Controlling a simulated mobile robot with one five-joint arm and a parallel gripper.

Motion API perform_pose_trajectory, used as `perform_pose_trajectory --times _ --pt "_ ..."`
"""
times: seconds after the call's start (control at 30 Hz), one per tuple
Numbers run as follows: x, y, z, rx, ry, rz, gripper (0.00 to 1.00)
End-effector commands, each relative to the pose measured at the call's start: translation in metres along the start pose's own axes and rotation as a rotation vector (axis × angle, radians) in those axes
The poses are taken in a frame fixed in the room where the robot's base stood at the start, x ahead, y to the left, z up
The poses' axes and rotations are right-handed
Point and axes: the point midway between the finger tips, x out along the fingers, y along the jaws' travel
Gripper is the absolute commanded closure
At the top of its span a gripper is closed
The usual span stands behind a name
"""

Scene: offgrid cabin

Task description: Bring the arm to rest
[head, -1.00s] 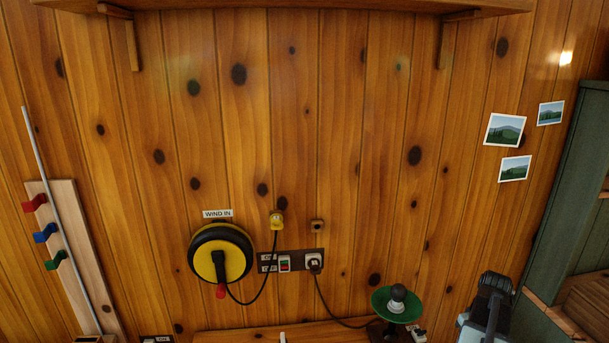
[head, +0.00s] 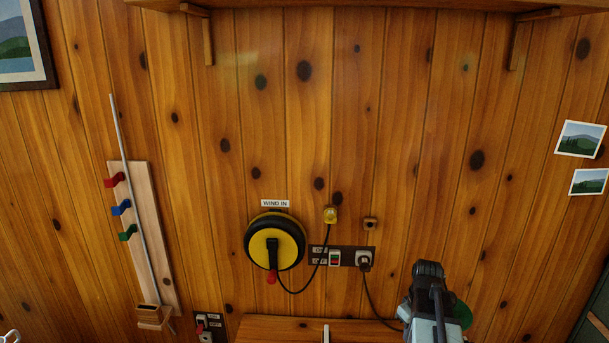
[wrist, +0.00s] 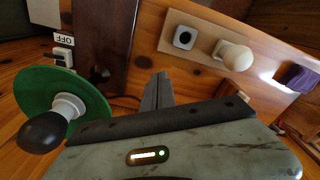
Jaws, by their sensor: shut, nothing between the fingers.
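My arm (head: 432,310) shows at the lower right of the head view, raised in front of the wall and the shelf below. In the wrist view my gripper (wrist: 158,91) is shut with nothing in it, its dark fingers together above my grey housing. A lamp with a green shade (wrist: 38,92) and a dark bulb is at the left of the wrist view. In the head view the green shade (head: 462,314) is mostly hidden behind my arm. I cannot tell how near the fingers are to the wood behind them.
A yellow and black reel (head: 274,243) hangs on the plank wall, beside a yellow plug (head: 330,214) and a switch strip (head: 343,257). A board with coloured hooks (head: 147,230) is at the left. A wooden board with a white knob (wrist: 232,54) shows in the wrist view.

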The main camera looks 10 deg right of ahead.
Motion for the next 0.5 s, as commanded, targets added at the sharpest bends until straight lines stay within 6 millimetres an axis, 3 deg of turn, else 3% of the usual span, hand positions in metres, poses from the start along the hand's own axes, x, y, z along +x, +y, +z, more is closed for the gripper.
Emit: perform_pose_trajectory --times 0.03,0.1,0.2,0.3,0.43,0.5 --pt "0.001 -0.042 -0.024 -0.062 -0.003 -0.005 1.00" --pt "0.003 -0.093 -0.050 -0.120 -0.008 -0.009 1.00" --pt "0.004 -0.161 -0.072 -0.170 -0.017 -0.013 1.00" --pt "0.005 -0.220 -0.083 -0.189 -0.025 -0.015 1.00" --pt "0.005 -0.281 -0.082 -0.147 -0.038 -0.012 1.00" --pt "0.004 -0.291 -0.073 -0.042 -0.047 -0.005 1.00"
